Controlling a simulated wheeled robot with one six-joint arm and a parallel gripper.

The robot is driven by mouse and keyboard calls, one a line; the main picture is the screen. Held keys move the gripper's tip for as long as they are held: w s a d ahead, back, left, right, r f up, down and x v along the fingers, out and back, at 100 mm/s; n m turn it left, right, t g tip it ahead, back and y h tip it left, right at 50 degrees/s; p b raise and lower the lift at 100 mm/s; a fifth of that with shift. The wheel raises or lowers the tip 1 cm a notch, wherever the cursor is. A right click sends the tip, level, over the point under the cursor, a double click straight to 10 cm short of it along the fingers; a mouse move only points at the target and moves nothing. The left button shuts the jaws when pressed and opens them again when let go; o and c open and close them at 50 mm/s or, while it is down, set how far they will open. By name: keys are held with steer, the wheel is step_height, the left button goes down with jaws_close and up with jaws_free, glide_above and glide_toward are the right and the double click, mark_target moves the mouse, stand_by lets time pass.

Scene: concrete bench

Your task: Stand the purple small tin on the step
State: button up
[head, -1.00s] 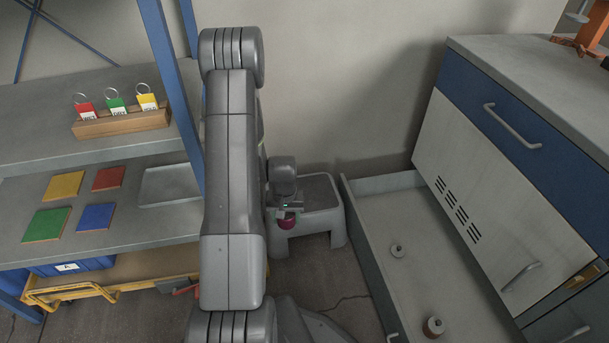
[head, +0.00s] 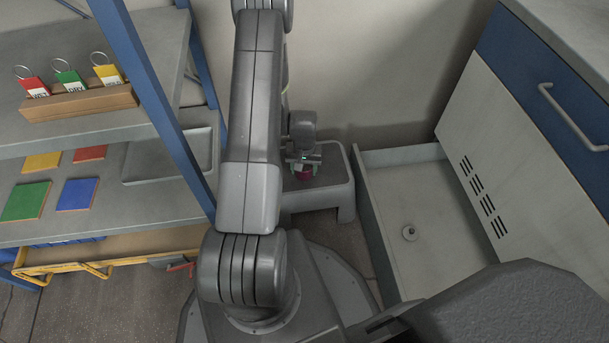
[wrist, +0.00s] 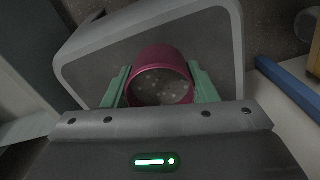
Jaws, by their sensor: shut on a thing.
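The purple small tin (wrist: 161,73) is between the green fingers of my gripper (wrist: 160,90) in the wrist view. Its round end faces the camera. My gripper is shut on it. In the head view the tin (head: 304,175) shows below my gripper (head: 303,164), partly hidden by it. The grey step (head: 330,190) stands on the floor against the wall, and its top (wrist: 85,70) lies behind the tin in the wrist view. The tin is over the step top; I cannot tell whether it touches it. My arm hides the step's left part.
An open drawer (head: 412,205) lies right of the step, with a small round object (head: 409,232) inside. A shelf (head: 150,215) with coloured tiles, an empty tray (head: 168,168) and a tag holder (head: 80,101) stands left. A blue-white cabinet (head: 475,150) is at right.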

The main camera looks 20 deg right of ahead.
mark_target(304, 175)
steer(key=shift+f+b, duration=0.6)
steer(key=shift+f, duration=1.3)
steer(key=shift+f, duration=0.25)
steer(key=o, duration=1.1)
steer(key=shift+c, duration=0.2)
steer(key=shift+r, duration=0.1)
step_height(304, 175, up, 12)
steer(key=p, duration=0.4)
steer(key=shift+r, duration=0.15)
